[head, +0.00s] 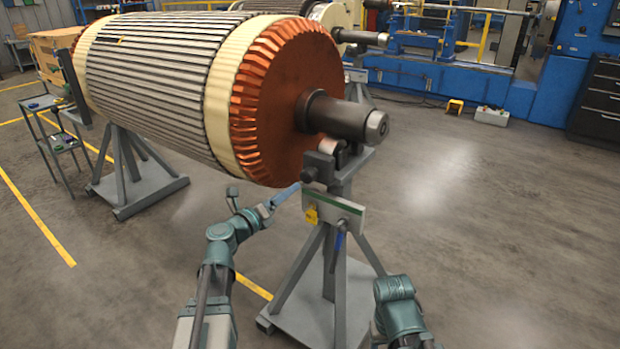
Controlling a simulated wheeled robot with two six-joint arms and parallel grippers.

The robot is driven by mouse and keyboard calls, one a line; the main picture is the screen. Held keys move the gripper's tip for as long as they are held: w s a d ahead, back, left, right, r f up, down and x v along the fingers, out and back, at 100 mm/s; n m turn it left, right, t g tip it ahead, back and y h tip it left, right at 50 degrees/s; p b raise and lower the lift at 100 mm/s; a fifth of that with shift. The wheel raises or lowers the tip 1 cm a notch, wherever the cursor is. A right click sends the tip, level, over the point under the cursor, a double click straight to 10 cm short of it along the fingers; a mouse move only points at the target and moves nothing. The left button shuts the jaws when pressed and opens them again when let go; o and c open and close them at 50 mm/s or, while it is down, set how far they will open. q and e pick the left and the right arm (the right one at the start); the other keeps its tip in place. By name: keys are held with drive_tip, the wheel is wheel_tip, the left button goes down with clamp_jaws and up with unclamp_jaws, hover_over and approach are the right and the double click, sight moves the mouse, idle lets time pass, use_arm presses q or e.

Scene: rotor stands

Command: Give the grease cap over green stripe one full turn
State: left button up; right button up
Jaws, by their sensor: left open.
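The rotor stand's head carries a pale plate (350,209) with a green stripe (333,201) along its top edge. Above the stripe, a dark round knob (308,174) sticks out at the left of the roller block; it looks like the grease cap, but its details are too small to be sure. My left gripper (284,197) is open, just left of the stand head and a little below the knob, apart from it. My right arm (398,304) shows at the lower right; its gripper is not visible.
The big copper-ended rotor (285,95) rests its shaft (345,117) on the stand, close above my left gripper. The floor at the right (490,230) is clear.

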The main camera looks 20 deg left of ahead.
sight(305, 178)
use_arm(q)
drive_tip(key=x, duration=1.1)
drive_tip(key=shift+w, duration=0.2)
clamp_jaws()
drive_tip(key=shift+m, duration=0.3)
